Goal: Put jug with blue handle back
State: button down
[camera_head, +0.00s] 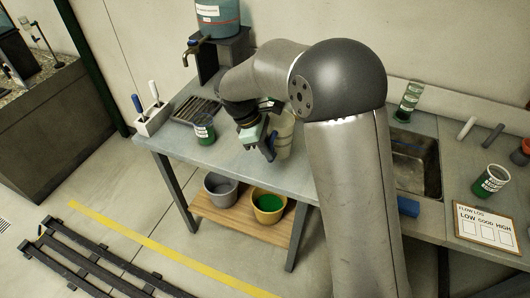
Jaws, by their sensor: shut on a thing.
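My gripper (263,142) is over the front of the grey table, shut on the blue handle (269,150) of a pale, translucent jug (284,133). The jug looks upright, to the right of the gripper. Its top is partly hidden by my arm and gripper. I cannot tell whether its base touches the table or hangs just above it.
A labelled cup with green contents (204,129) stands left of my gripper, by a dark slatted rack (196,108). A dispenser tank (217,18) with a tap is behind. Buckets (268,207) stand on the lower shelf. A sink (415,165) is right of my arm.

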jog(key=shift+w+a+f+p, duration=0.1)
jog(key=shift+w+a+f, duration=0.1)
jog(key=shift+f, duration=0.6)
jog(key=shift+w+a+f+p, duration=0.1)
jog(key=shift+w+f, duration=0.15)
jog(key=shift+f, duration=0.55)
jog(key=shift+w+a+f+p, duration=0.1)
jog(key=shift+w+f, duration=0.1)
jog(key=shift+f, duration=0.6)
jog(key=shift+f, duration=0.2)
jog(key=c, duration=1.4)
grip_release()
jog(key=shift+r, duration=0.15)
